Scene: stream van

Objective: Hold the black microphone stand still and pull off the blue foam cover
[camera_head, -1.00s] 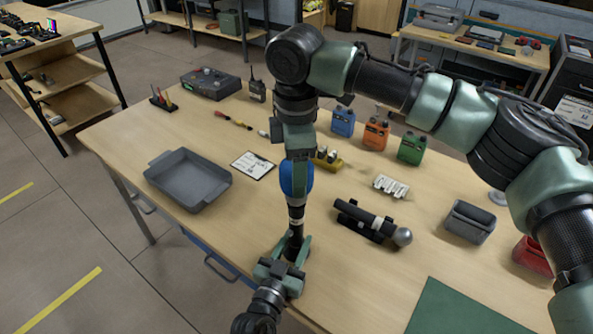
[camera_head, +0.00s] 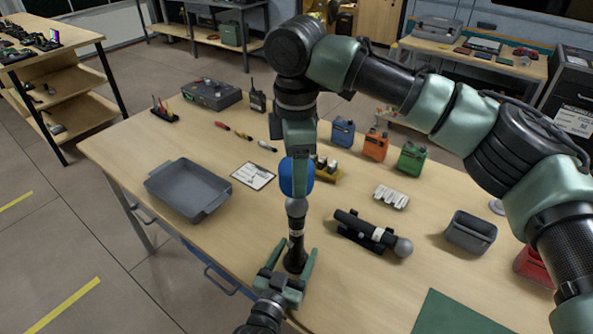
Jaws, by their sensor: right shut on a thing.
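The black microphone stand (camera_head: 296,243) stands upright near the table's front edge, with a grey round microphone head (camera_head: 297,207) bare on top. The blue foam cover (camera_head: 298,178) is just above that head, off it or nearly so; I cannot tell if they still touch. My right gripper (camera_head: 297,172) comes down from above and is shut on the foam cover, its finger hiding part of it. My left gripper (camera_head: 291,262) is low at the stand's foot, its fingers spread on either side of the stand with gaps showing.
A second microphone (camera_head: 365,228) lies in a black cradle to the right. A grey tray (camera_head: 190,190) and clipboard (camera_head: 253,175) are to the left. Blue, orange and green containers (camera_head: 375,146) stand behind. A grey bin (camera_head: 470,232) and green mat (camera_head: 458,315) are at right.

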